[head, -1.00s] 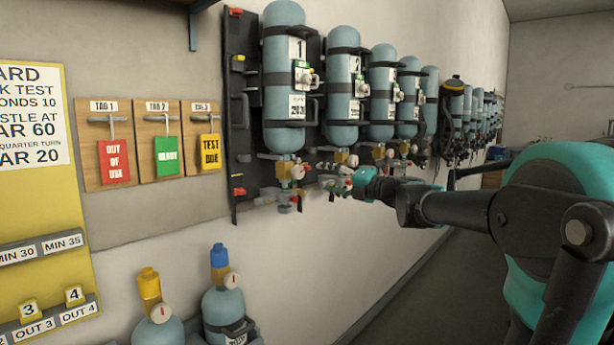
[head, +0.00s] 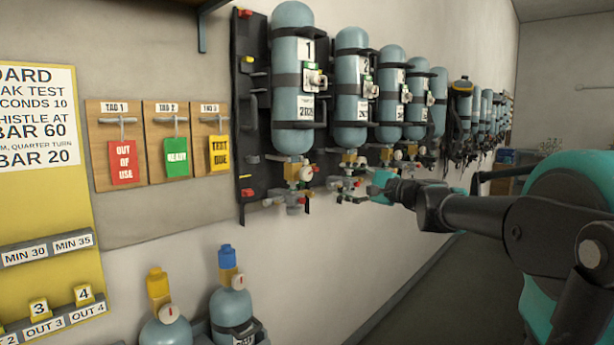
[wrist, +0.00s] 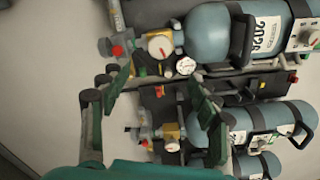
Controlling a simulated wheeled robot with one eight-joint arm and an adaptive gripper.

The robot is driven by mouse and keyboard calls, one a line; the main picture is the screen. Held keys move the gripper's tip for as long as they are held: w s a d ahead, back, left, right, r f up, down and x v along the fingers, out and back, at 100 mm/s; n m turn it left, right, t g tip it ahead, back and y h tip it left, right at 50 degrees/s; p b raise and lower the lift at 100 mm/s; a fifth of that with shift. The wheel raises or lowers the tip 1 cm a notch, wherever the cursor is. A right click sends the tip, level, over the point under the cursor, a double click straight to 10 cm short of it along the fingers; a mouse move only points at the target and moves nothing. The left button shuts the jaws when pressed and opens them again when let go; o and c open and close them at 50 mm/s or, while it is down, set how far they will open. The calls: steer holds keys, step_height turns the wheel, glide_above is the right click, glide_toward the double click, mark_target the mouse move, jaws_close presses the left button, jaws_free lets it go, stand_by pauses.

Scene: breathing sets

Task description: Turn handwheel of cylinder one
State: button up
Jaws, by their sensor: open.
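Cylinder one (head: 292,130) is the pale blue bottle nearest on the wall rack, hanging valve-down with label 1. Its brass valve (head: 293,172) carries a white gauge and red-tipped fittings below the bottle; which part is the handwheel is too small to tell in the head view. In the wrist view the nearest bottle (wrist: 212,38) lies across the top, with its gauge (wrist: 160,46) and a red knob (wrist: 117,50) at the valve's end. My gripper (wrist: 155,82) is open and empty, apart from the valve. It also shows right of the valve in the head view (head: 357,190).
A second cylinder (head: 352,110) hangs close beside, its valve near my gripper, with more cylinders beyond. Two floor bottles with blue (head: 227,256) and yellow (head: 158,285) tops stand below left. A tag board (head: 166,170) is on the left wall. The floor at right is clear.

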mark_target(309, 175)
steer(key=w+a+n, duration=0.3)
steer(key=a+n, duration=0.1)
steer(key=n, duration=0.3)
steer(key=w+a+n, duration=0.3)
steer(key=a+n, duration=0.1)
steer(key=n, duration=0.4)
steer(key=w+a+n, duration=0.3)
steer(key=a+n, duration=0.1)
steer(key=n, duration=0.4)
steer(key=shift+w, duration=0.15)
steer(key=shift+d, duration=0.1)
steer(key=c, duration=1.2)
